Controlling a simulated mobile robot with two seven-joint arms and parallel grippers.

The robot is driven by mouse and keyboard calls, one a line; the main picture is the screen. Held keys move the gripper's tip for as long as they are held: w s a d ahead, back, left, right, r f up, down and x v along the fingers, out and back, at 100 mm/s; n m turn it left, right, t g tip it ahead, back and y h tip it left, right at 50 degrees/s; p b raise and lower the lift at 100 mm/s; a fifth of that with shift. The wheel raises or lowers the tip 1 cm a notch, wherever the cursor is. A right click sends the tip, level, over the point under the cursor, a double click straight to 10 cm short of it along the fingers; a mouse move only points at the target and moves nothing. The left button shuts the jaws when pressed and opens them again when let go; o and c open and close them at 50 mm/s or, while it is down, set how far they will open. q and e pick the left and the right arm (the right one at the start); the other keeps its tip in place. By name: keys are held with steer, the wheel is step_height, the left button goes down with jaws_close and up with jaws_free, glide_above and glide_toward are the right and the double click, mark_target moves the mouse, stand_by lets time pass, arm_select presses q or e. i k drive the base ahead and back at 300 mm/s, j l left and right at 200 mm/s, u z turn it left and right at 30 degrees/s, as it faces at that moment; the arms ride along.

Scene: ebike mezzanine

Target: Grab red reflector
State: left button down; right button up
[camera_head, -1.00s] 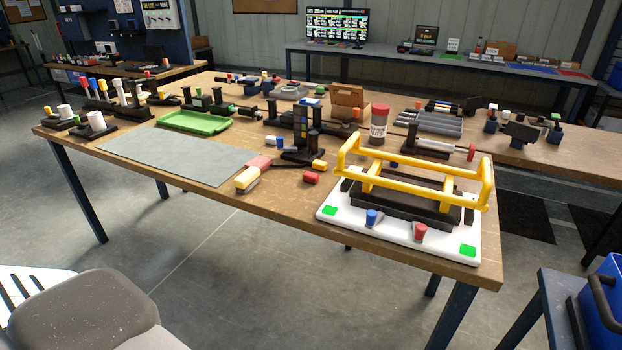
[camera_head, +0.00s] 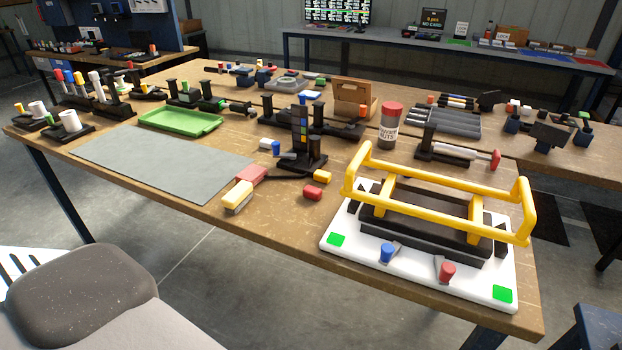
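A small red rounded block (camera_head: 313,193), which looks like the red reflector, lies on the wooden workbench (camera_head: 270,222) near its front edge. It sits left of the white fixture board (camera_head: 341,229) with the yellow frame, and right of a red and yellow hand tool (camera_head: 240,194). Nothing covers it. Neither of my grippers shows in the view.
A grey mat (camera_head: 160,160) and a green tray (camera_head: 180,120) lie left of the block. A black stand (camera_head: 302,150) rises behind it. A red-capped jar (camera_head: 390,128) stands farther back. Bare bench top lies in front of the block. A blue-legged table (camera_head: 590,335) is at the lower right.

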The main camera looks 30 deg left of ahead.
mark_target(312, 192)
steer(key=i+j, duration=0.7)
steer(key=u, duration=2.15)
